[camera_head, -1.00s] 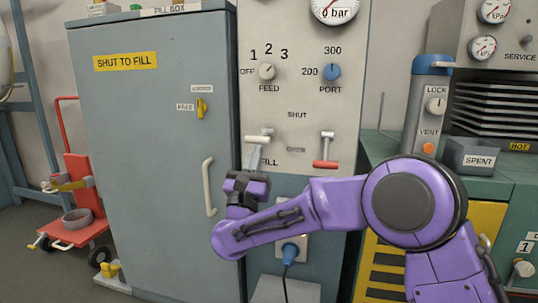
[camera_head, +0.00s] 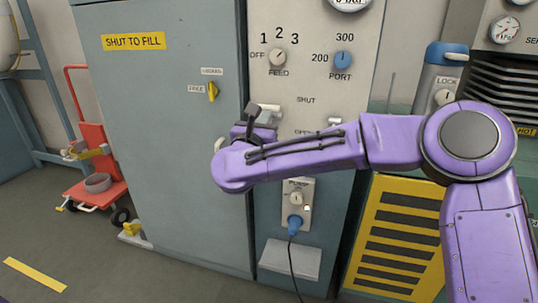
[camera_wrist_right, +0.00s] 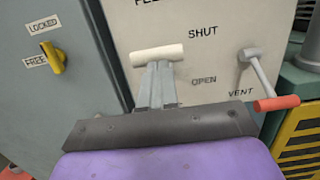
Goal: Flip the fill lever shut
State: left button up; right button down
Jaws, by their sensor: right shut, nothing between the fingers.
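The fill lever, with a white bar handle (camera_head: 268,107), is on the pale panel (camera_head: 375,50). In the right wrist view the white handle (camera_wrist_right: 157,54) lies level, its height between the SHUT and OPEN labels. My right gripper (camera_head: 252,112) is at the lever, its forearm crossing in front of the panel and hiding the FILL label. In the wrist view its shut, empty fingers (camera_wrist_right: 158,72) reach up to just under the handle. I cannot tell whether they touch it. My left gripper is out of view.
The vent lever (camera_wrist_right: 275,103) with its red handle hangs down at the right. A grey-blue cabinet (camera_head: 150,120) with a yellow latch (camera_head: 213,91) stands left. A blue-topped canister (camera_head: 440,75) stands right. A blue plug (camera_head: 294,225) and cable are below my arm.

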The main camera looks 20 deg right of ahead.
dwell(0.4)
jog(key=s+a+f+b, duration=0.3)
jog(key=s+a+f, duration=0.2)
jog(key=s+a, duration=0.2)
jog(key=shift+s+a+f+b, duration=0.15)
jog(key=shift+s+a+b, duration=0.25)
jog(key=shift+s, duration=0.7)
